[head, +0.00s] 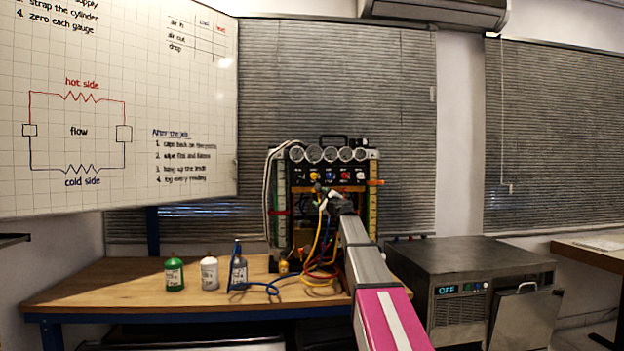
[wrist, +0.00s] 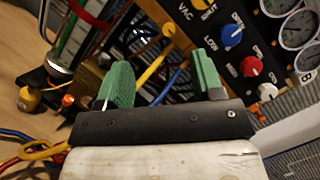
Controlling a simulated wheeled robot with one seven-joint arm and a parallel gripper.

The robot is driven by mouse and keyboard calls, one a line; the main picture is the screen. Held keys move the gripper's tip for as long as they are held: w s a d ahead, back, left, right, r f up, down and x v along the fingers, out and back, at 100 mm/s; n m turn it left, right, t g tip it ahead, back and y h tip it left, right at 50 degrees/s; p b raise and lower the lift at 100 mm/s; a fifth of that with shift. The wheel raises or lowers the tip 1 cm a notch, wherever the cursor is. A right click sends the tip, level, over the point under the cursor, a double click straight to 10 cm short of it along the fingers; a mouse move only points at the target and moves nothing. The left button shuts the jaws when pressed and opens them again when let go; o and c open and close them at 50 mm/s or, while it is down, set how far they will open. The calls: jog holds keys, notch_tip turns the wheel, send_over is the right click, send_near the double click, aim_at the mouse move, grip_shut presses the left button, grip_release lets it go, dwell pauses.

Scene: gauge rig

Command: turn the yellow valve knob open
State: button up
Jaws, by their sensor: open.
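The yellow valve knob (head: 314,176) is on the black panel of the gauge rig (head: 322,190), left of the blue knob (head: 329,176). In the wrist view the yellow knob (wrist: 197,4) is cut off by the top edge, beside lettering that reads "SHUT". My gripper (wrist: 162,72) is open, with green finger pads spread apart. It also shows small in the head view (head: 328,197), in front of the rig and below the row of knobs. No knob is between the fingers. A yellow hose (wrist: 154,68) shows in the gap, but its depth is unclear.
Blue (wrist: 232,36), red (wrist: 250,66) and white (wrist: 267,92) knobs line the panel near the right finger. Gauges (head: 329,154) sit above. Hoses (head: 320,270) loop onto the bench (head: 110,287). Green (head: 174,274), white (head: 209,273) and grey (head: 238,270) bottles stand left.

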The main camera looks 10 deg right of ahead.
aim_at(315, 177)
jog(key=w+r, duration=0.2)
jog(key=w, duration=0.2)
jog(key=w+a+r+m+t, duration=0.1)
jog(key=w+r, duration=0.2)
jog(key=w, duration=0.1)
jog(key=w+r+m, duration=0.1)
jog(key=w+r, duration=0.2)
jog(key=shift+w+a+r+h, duration=0.15)
jog(key=shift+w+a+h, duration=0.15)
jog(key=shift+w+h, duration=0.1)
jog(key=c, duration=0.9)
